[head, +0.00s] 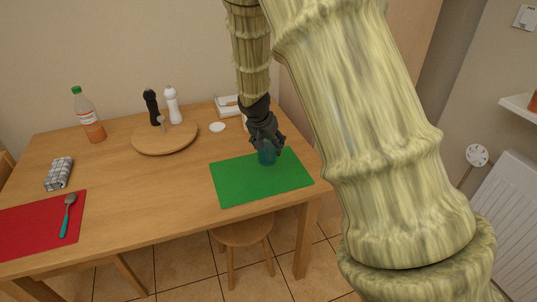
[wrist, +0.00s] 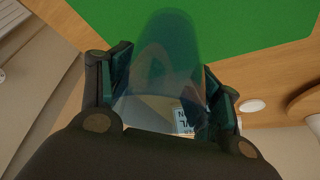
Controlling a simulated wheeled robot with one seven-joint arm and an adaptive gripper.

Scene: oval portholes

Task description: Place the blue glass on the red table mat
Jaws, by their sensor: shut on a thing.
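The blue glass (head: 267,155) is at my gripper (head: 266,141), over the upper middle of the green mat (head: 250,187) in the head view. In the wrist view the see-through blue glass (wrist: 167,65) sits between the two fingers of my gripper (wrist: 160,90), which is shut on it. I cannot tell whether the glass touches the green mat. The red table mat (head: 25,232) lies at the table's front left, with a teal-handled spoon (head: 67,215) on its right part.
A bottle (head: 90,117) stands at the back left, and a checked cloth (head: 59,174) lies behind the red mat. The table between the mats is clear. A stool (head: 243,233) stands in front.

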